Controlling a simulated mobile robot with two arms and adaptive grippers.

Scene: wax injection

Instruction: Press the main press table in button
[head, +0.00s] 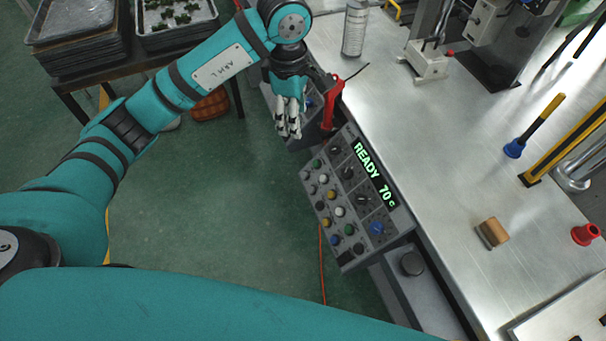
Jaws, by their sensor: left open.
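The control panel (352,203) is a grey tilted box on the front edge of the steel table, with a green display reading "READY 70 c". Its face carries black knobs and several small green, white, yellow, blue and black buttons (331,195). Labels are too small to read, so I cannot tell which is the press table in button. My left gripper (289,132) is open, pointing down, beyond the panel's upper left corner, near a red handle (332,103). It appears empty and apart from the buttons. My right gripper is not in view.
The steel table (440,140) holds a spray can (354,28), a blue-tipped tool (534,125), a wooden-backed brush (492,233) and a red knob-like piece (586,234). Stacked trays (78,48) stand at upper left.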

